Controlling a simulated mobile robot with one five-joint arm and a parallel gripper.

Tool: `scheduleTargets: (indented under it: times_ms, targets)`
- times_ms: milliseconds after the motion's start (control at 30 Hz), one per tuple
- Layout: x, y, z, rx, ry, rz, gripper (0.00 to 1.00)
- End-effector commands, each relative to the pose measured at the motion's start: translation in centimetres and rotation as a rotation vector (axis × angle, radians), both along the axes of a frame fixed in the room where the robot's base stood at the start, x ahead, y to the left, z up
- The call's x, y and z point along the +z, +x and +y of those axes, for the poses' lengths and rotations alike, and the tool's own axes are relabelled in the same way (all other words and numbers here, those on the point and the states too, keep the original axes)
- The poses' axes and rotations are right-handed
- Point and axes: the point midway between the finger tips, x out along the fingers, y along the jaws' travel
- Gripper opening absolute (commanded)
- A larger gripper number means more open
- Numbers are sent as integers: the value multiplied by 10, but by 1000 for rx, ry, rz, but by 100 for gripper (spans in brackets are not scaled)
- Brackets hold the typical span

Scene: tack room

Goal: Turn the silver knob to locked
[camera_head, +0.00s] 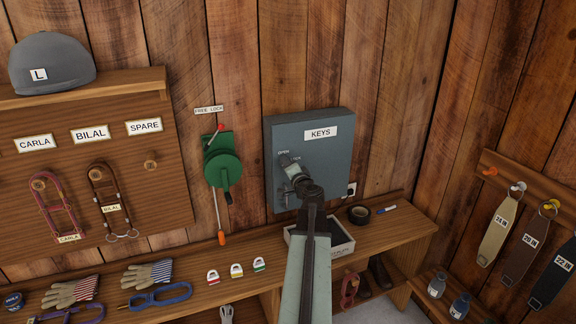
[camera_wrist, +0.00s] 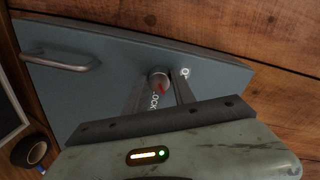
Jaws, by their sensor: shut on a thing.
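The grey key cabinet (camera_head: 318,168) hangs on the plank wall and has a KEYS label (camera_head: 320,133). My gripper (camera_head: 287,163) reaches the left part of its door and hides the knob in the head view. In the wrist view, the silver knob (camera_wrist: 159,76) with a red mark sits between my two fingers (camera_wrist: 160,88), which are shut on it. Part of the LOCKED lettering (camera_wrist: 154,97) shows between the fingers. The OPEN lettering (camera_wrist: 185,72) is partly hidden by the right finger. I cannot tell exactly where the red mark points.
A bar handle (camera_wrist: 60,60) sticks out of the cabinet door. Below, the bench (camera_head: 385,222) holds a white tray (camera_head: 342,247), black tape roll (camera_head: 359,214), marker (camera_head: 386,210) and several padlocks. A green crank device (camera_head: 222,160) is on the wall to the left.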

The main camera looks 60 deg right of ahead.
Motion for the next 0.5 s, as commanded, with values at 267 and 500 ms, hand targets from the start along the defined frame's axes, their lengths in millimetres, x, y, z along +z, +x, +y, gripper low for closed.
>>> scheduleTargets:
  times_ms: [267,500]
  targets:
    - [0,-1,-1,1,202,-149,0]
    - [1,-1,-1,0,347,-257,0]
